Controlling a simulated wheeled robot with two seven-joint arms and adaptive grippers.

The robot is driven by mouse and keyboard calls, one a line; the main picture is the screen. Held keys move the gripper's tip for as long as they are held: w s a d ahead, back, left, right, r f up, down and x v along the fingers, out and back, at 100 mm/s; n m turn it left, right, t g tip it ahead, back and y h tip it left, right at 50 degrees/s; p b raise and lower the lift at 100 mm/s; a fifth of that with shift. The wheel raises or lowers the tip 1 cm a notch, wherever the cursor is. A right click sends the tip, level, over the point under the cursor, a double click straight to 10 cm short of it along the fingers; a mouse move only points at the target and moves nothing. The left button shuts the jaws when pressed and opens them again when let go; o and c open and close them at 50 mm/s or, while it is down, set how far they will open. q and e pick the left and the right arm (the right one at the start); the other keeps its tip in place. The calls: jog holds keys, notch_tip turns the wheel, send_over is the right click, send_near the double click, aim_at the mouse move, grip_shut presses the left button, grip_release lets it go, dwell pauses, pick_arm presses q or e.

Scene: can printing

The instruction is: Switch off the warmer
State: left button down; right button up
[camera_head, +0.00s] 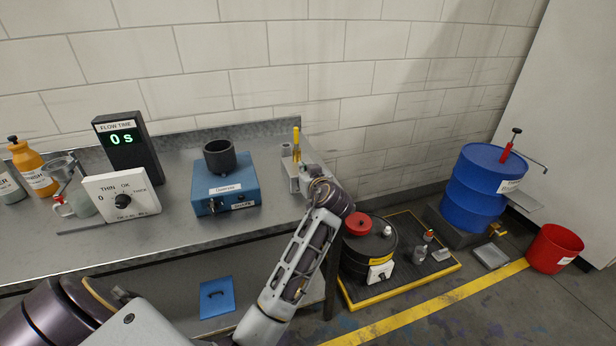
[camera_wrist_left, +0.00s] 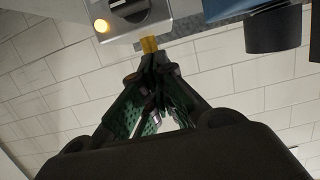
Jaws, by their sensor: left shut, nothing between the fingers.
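The warmer appears to be the grey box (camera_head: 291,178) at the right end of the bench, partly hidden by my left wrist. A yellow upright piece (camera_head: 297,142) stands at the box; a yellow part (camera_wrist_left: 149,44) shows just past my fingertips. My left gripper (camera_wrist_left: 152,72) is shut and empty, below the knob in that picture. I cannot tell whether it touches anything. My right gripper is out of view.
A blue box (camera_head: 238,190) with a black cup (camera_head: 219,156) stands left of the grey box. A dial box (camera_head: 122,196) and timer display (camera_head: 128,148) are further left. A black drum (camera_head: 369,250) and blue barrel (camera_head: 470,195) stand on the floor at right.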

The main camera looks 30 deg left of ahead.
pick_arm(q)
jog(key=f, duration=0.1)
jog(key=w+a+f+b, duration=0.1)
jog(key=f+b, duration=0.1)
jog(key=f, duration=0.1)
jog(key=shift+w+a+f, duration=0.1)
jog(key=shift+w+a, duration=0.05)
jog(key=shift+a, duration=0.1)
jog(key=shift+f+b, duration=0.15)
jog(key=shift+b, duration=0.15)
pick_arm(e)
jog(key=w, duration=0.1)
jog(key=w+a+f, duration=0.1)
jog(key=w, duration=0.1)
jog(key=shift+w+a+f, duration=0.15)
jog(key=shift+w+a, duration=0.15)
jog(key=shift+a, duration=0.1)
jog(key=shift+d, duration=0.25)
